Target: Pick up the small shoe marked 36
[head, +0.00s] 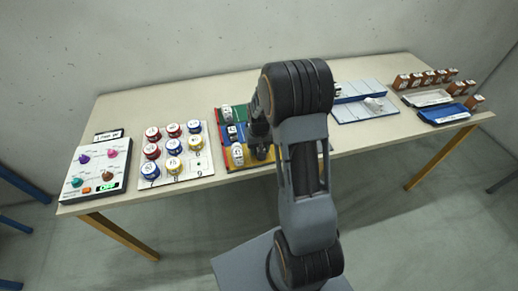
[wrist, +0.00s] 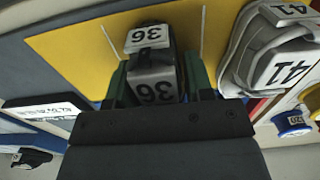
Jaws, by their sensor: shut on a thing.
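The small shoe marked 36 (wrist: 152,60) is in the middle of the wrist view, on or just above a yellow area (wrist: 75,60); I cannot tell whether it touches it. It is light grey with a dark opening, and 36 shows twice on it. My gripper (wrist: 158,90) is shut on it, with a green-lined finger on each side. In the head view my gripper (head: 259,145) is low over the coloured board, and the arm hides much of that board and the shoe. A larger white shoe marked 41 (wrist: 275,60) stands to the right in the wrist view.
On the table (head: 215,90), a board with red, blue and yellow round pieces (head: 173,146) and a control panel (head: 96,168) lie left. White and blue trays (head: 443,113) and several orange-brown blocks stand right. More shoes stand on the coloured board (head: 240,113).

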